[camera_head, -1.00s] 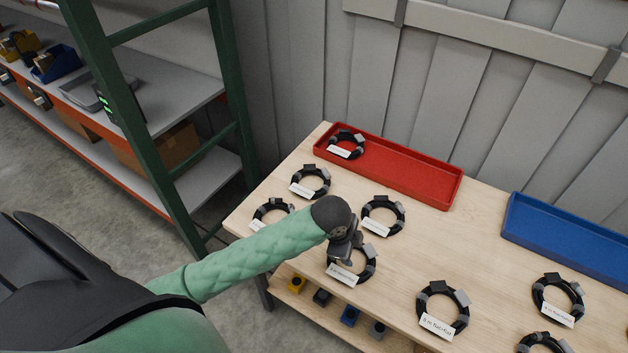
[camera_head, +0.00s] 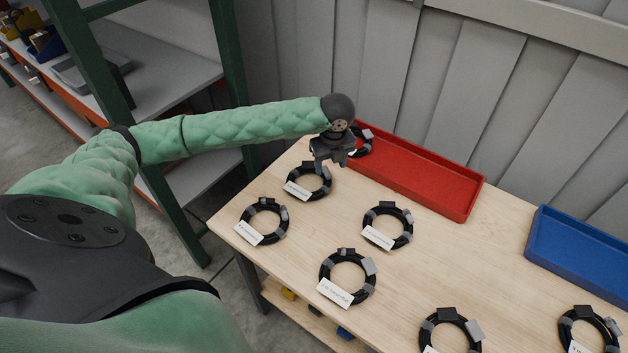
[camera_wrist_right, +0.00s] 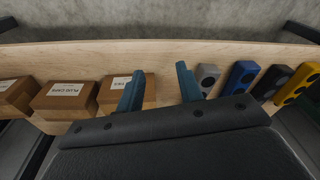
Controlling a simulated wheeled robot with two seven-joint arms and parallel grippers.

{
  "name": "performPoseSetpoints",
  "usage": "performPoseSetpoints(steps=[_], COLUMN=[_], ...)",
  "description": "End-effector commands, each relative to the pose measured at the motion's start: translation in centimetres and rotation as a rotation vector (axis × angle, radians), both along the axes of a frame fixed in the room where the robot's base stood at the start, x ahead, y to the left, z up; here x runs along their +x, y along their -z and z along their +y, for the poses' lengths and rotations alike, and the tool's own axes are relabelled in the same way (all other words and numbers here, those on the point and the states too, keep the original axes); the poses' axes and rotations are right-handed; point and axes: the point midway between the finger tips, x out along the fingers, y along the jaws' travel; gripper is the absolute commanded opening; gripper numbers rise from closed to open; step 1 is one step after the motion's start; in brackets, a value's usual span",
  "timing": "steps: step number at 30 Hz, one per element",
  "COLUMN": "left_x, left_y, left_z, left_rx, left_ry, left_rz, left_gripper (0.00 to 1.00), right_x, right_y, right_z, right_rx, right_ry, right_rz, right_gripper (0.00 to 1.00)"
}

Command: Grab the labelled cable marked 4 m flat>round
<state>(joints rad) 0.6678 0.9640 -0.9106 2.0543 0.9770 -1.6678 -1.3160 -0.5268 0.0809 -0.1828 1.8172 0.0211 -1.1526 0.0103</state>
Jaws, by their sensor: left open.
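Several black coiled cables with white labels lie on the wooden table in the head view: one near the back left (camera_head: 298,190), one at the left edge (camera_head: 248,233), one in the middle (camera_head: 378,238), one in front (camera_head: 335,292), one lower down (camera_head: 447,314) and one at far right (camera_head: 583,312). Another cable (camera_head: 365,134) lies in the red tray, partly hidden by my left gripper. The labels are too small to read, so I cannot tell which says 4 m flat>round. My left gripper (camera_head: 332,160) is open, above and just behind the back-left cable. My right gripper (camera_wrist_right: 158,86) is open and empty.
The red tray (camera_head: 440,190) lies along the back edge and the blue tray (camera_head: 580,245) at the right. A green-posted shelf (camera_head: 238,100) stands left of the table. The right wrist view shows cardboard boxes (camera_wrist_right: 65,98) and coloured blocks (camera_wrist_right: 238,76) on a wooden board.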

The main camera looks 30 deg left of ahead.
Motion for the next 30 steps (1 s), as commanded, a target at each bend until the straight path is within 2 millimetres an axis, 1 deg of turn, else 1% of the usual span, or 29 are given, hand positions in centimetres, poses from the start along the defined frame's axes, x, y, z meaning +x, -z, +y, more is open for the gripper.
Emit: performPoseSetpoints(steps=[1, 3, 8, 15, 19, 23, 27, 30], left_x=[0.3, 0.5, 0.6, 0.7, 0.8, 0.9, 1.0, 1.1], left_y=[-0.1, -0.4, -0.2, 1.9, 2.5, 3.6, 5.1, 6.3], left_z=[0.8, 1.4, 1.9, 2.1, 2.1, 2.2, 2.3, 2.4], left_rx=[0.010, 0.018, 0.023, 0.022, 0.021, 0.022, 0.022, 0.022], left_ry=[0.009, 0.022, 0.032, 0.031, 0.031, 0.031, 0.031, 0.031], left_rz=[0.004, 0.011, 0.019, 0.019, 0.019, 0.018, 0.020, 0.019], left_gripper=[0.55, 0.55, 0.55, 0.55, 0.55, 0.55, 0.55, 0.55], right_x=[-0.2, -0.3, -0.6, -1.3, -1.6, -2.0, -2.2, -2.3], right_y=[0.5, 0.6, 1.1, 3.1, 4.1, 5.9, 7.9, 8.8], right_z=[0.1, 0.1, 0.1, -0.3, -0.5, -0.9, -1.3, -1.5], right_rx=[0.001, 0.002, 0.001, -0.003, -0.006, -0.010, -0.016, -0.018], right_ry=[0.000, 0.000, 0.000, 0.001, 0.000, 0.000, -0.003, -0.004], right_rz=[0.003, 0.006, 0.010, 0.012, 0.010, 0.006, -0.005, -0.011], right_gripper=[0.36, 0.36, 0.36, 0.36, 0.36, 0.36, 0.36, 0.36])
